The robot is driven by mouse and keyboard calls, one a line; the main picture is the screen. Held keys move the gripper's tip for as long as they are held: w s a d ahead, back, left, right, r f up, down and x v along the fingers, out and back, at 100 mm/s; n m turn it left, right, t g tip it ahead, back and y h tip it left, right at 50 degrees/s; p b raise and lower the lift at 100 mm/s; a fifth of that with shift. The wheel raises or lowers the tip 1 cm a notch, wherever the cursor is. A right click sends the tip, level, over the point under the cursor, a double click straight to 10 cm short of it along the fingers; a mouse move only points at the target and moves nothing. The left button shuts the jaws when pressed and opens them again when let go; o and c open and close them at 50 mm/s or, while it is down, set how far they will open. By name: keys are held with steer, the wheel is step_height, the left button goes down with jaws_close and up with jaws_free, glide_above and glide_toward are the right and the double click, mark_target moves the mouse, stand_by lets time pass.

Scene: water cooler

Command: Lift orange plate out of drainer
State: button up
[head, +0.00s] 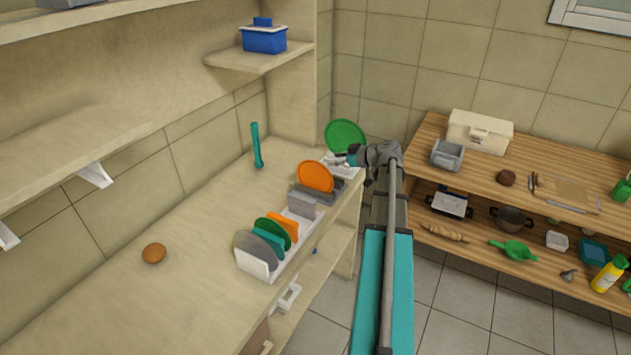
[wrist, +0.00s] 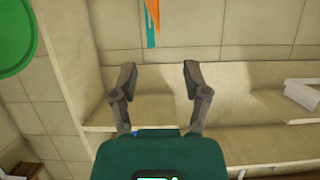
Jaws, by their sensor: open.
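The gripper appears apart from the plate.
A green plate (head: 345,138) stands behind my gripper. A white rack (head: 277,268) nearer on the counter (head: 150,305) holds several coloured pieces, one of them orange. A teal upright item (head: 257,146) and a brown round item (head: 154,253) are on the counter. The left counter is mostly clear.

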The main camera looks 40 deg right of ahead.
mark_target(319, 161)
steer(key=shift+b+x, duration=0.45)
steer(key=shift+x, duration=1.3)
steer(key=shift+f, duration=0.1)
steer(key=b+x, duration=0.1)
steer(key=x, duration=0.1)
steer(key=d+b+x, duration=0.1)
steer(key=x, duration=0.1)
steer(key=shift+w+a+f, duration=0.1)
steer(key=shift+w+f, duration=0.05)
steer(key=shift+f, duration=0.1)
steer(key=shift+w+a+f, duration=0.1)
steer(key=shift+w+a, duration=0.15)
steer(key=shift+w, duration=0.25)
jaws_close()
